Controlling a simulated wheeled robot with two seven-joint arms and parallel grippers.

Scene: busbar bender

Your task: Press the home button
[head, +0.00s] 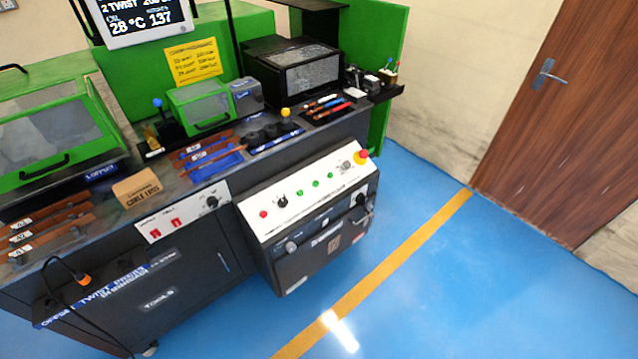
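A white sloped control panel (310,190) sits on the front of the dark machine cabinet, right of centre. It carries a red button (263,214) at its left end, a black knob (282,202) and a row of small green buttons (315,183). A pale switch or knob (345,166) follows to the right. A red mushroom button on a yellow base (361,156) is at the right end. The labels are too small to read, so I cannot tell which button is home. Neither of my grippers is in view.
A second white panel (182,212) with red switches is further left. Green guarded machine parts (55,130) and a screen (140,18) stand above. A cable (75,310) hangs at lower left. Blue floor (450,290) is clear at right, before a wooden door (560,120).

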